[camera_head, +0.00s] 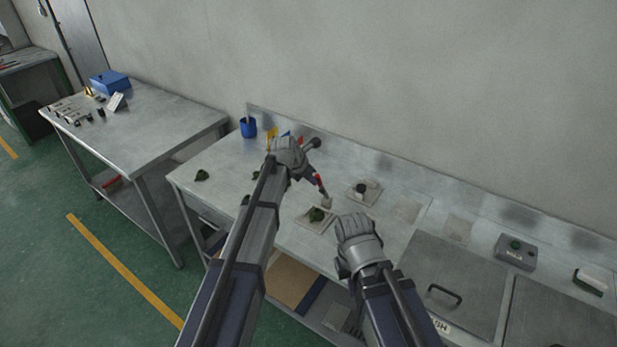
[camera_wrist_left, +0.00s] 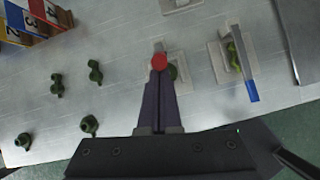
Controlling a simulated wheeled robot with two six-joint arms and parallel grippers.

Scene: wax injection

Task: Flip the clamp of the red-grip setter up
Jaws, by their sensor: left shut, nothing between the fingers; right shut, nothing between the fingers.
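The red-grip setter shows its red grip (camera_head: 319,180) in the head view, tilted above a pale plate (camera_head: 315,230) with a green part (camera_head: 316,214) on it. In the left wrist view the red grip (camera_wrist_left: 159,62) is seen nearly end-on, right at the fingertips. My left gripper (camera_wrist_left: 158,75) is shut, its dark fingers together against or just beside the grip; whether they touch I cannot tell. The fingers hide most of the clamp below. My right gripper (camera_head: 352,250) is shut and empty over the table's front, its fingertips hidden.
A blue-grip setter (camera_wrist_left: 250,90) stands right of the red one in the left wrist view. Several loose green parts (camera_wrist_left: 57,85) lie to the left. Numbered bins (camera_wrist_left: 45,15) stand at the back left. A grey button box (camera_head: 516,252) sits at the right.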

